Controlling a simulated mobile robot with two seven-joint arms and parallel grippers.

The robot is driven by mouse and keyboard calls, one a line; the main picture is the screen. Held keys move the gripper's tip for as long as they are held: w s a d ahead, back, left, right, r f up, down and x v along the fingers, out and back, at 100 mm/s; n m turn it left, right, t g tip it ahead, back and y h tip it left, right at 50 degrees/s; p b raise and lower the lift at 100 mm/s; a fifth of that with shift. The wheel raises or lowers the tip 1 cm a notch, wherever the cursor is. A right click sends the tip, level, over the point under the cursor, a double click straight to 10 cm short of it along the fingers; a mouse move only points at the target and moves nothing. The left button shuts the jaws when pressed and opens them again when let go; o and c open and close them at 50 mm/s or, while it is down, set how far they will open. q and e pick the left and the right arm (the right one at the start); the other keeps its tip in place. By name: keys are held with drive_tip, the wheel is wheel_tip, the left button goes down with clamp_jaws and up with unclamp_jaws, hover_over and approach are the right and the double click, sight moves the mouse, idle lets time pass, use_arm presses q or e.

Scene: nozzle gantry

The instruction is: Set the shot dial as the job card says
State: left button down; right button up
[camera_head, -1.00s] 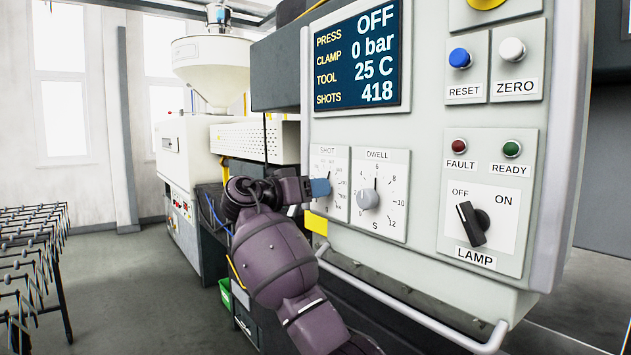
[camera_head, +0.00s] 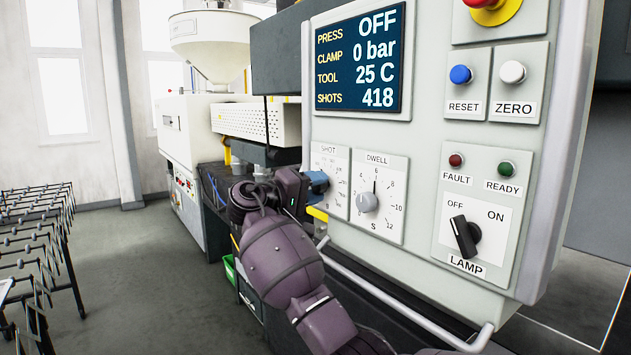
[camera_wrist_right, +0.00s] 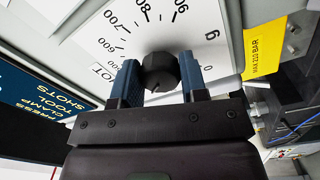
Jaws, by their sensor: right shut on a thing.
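The shot dial plate (camera_head: 330,160) is at the left end of the panel's lower row in the head view. Its dark round knob (camera_wrist_right: 160,72) shows in the wrist view, with a numbered scale around it. My right gripper (camera_head: 316,183) is at this dial. In the wrist view, the blue fingers of the right gripper (camera_wrist_right: 158,80) are shut on the knob, one on each side. Fingers and palm hide part of the scale, and I cannot tell the exact setting. My left gripper is not in view. I see no job card.
The dwell dial (camera_head: 367,202) is just right of the shot dial. The lamp switch (camera_head: 465,236) is farther right. A display (camera_head: 360,60) above reads press OFF and shots 418. A rail (camera_head: 400,300) runs below the panel. A yellow pressure label (camera_wrist_right: 279,45) is beside the dial.

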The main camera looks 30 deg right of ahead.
drive_tip(key=shift+r+n+p, duration=0.1)
drive_tip(key=shift+n+p, duration=0.2)
drive_tip(key=shift+n, duration=3.8)
drive_tip(key=o, duration=0.9)
drive_tip(key=a, duration=0.3)
drive_tip(key=s+a+b, duration=0.1)
drive_tip(key=a, duration=0.3)
drive_tip(key=a+b, duration=0.1)
drive_tip(key=a, duration=0.2)
drive_tip(key=shift+s+a+f, duration=0.2)
drive_tip(key=shift+s+a, duration=0.15)
